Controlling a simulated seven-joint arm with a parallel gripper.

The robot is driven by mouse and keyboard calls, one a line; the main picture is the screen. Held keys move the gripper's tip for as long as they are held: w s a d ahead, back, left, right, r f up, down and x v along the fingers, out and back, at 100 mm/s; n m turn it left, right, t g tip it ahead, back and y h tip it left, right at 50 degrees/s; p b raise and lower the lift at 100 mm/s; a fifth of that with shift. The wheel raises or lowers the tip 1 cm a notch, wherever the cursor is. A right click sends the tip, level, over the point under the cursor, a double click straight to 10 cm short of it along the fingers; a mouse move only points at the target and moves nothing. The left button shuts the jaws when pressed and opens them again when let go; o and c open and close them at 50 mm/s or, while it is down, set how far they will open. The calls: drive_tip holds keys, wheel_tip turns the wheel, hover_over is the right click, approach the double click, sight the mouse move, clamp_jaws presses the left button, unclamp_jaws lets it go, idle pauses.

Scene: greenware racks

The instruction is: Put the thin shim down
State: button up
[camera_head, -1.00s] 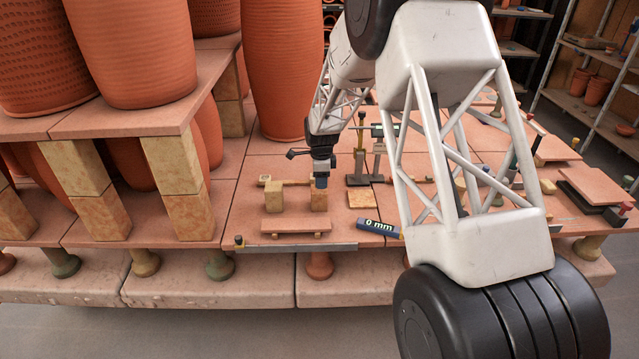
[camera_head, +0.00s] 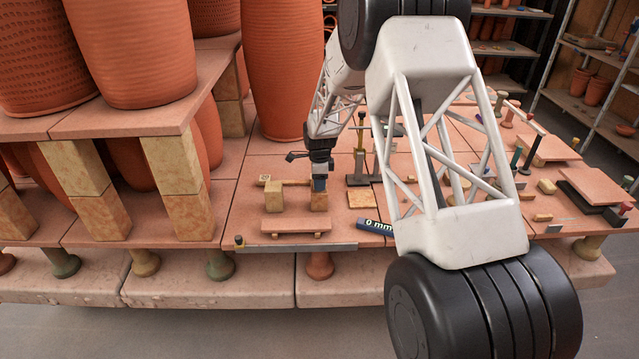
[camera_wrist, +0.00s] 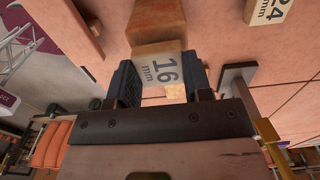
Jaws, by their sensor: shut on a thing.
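My gripper (camera_head: 319,186) is low over the kiln shelf, at the right one of two tan blocks. In the wrist view, my gripper (camera_wrist: 162,82) has its dark fingers shut on a tan piece marked "16 mm" (camera_wrist: 160,68). A brown-orange side face adjoins this label. In the head view, a tan block (camera_head: 319,203) shows just below the fingertips. I cannot tell a separate thin shim from the block; the fingers hide the contact. The other tan block (camera_head: 274,197) stands apart to the left.
A small raised slab (camera_head: 295,226) lies in front of the blocks, with a metal straightedge (camera_head: 300,247) along the shelf edge. A dark stand (camera_head: 360,165) rises behind. A "24 mm" piece (camera_wrist: 268,10) shows in the wrist view.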

drive_tip(key=shift+f, duration=0.45)
drive_tip(key=shift+f, duration=0.15)
drive_tip(key=o, duration=0.9)
wheel_tip(320, 180, up, 12)
drive_tip(key=shift+r, duration=0.15)
idle(0.9)
